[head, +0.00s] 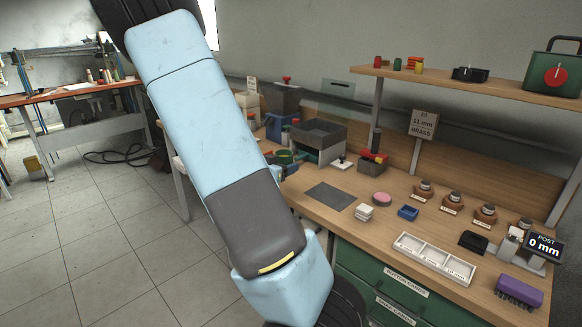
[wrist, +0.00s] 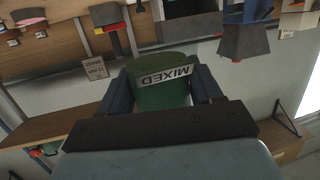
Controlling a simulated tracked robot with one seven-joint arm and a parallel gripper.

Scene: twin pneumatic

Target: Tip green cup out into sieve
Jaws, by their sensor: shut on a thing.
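The green cup (wrist: 160,88) with a white MIXED label is between the two dark fingers of my gripper (wrist: 163,92) in the wrist view, and they are shut on it. The wrist picture is upside down; the label's direction matches the room, so the cup looks roughly upright. I cannot see the cup's contents.
The wooden bench (head: 335,220) holds a dark mat (head: 330,197), a pink disc (head: 381,198), a small blue tray (head: 408,212) and a white divided tray (head: 434,258). A sign on a post (head: 423,124) and a shelf (head: 470,85) rise at the back.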

